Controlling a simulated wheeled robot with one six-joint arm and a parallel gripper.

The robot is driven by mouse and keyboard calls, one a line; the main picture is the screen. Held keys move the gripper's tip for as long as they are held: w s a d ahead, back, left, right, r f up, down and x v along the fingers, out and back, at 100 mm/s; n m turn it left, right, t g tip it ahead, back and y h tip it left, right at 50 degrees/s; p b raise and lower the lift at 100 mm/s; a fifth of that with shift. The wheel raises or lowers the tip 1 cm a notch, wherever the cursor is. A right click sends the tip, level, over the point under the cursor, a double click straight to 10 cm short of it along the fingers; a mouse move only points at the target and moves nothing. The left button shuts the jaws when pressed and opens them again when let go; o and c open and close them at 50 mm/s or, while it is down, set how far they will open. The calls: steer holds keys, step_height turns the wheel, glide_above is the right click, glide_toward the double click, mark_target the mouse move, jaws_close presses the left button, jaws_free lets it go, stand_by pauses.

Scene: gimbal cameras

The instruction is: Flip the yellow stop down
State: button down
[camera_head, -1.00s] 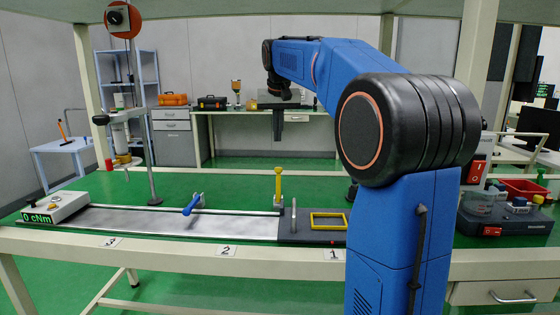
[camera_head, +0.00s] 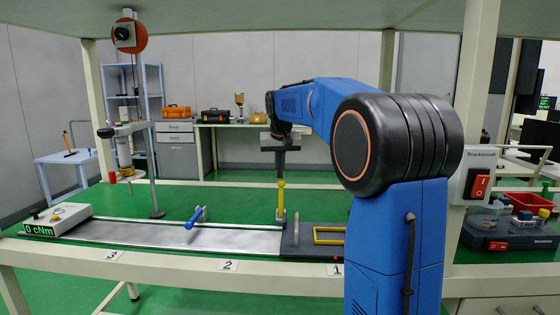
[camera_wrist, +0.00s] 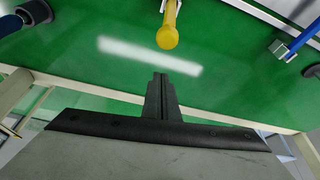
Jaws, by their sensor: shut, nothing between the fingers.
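The yellow stop (camera_head: 281,200) stands upright on the metal rail, at the left edge of the dark plate. My gripper (camera_head: 280,172) hangs just above and behind its knobbed top in the head view; I cannot tell whether they touch there. In the wrist view the yellow stop's round knob (camera_wrist: 167,38) is at the top centre, and the shut, empty gripper fingers (camera_wrist: 160,80) point toward it with a gap of green bench top between.
A blue lever (camera_head: 194,217) is on the rail (camera_head: 160,234) to the left. A grey box (camera_head: 62,217) reading 0 cNm is at the rail's left end. A yellow frame (camera_head: 328,235) lies on the dark plate. A red-switched box (camera_head: 477,186) stands right.

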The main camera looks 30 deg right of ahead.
steer(key=shift+s+a, duration=0.3)
steer(key=shift+s, duration=0.3)
steer(key=shift+s+a, duration=0.3)
steer(key=shift+s, duration=0.35)
steer(key=shift+s+a, duration=0.3)
steer(key=shift+s, duration=0.3)
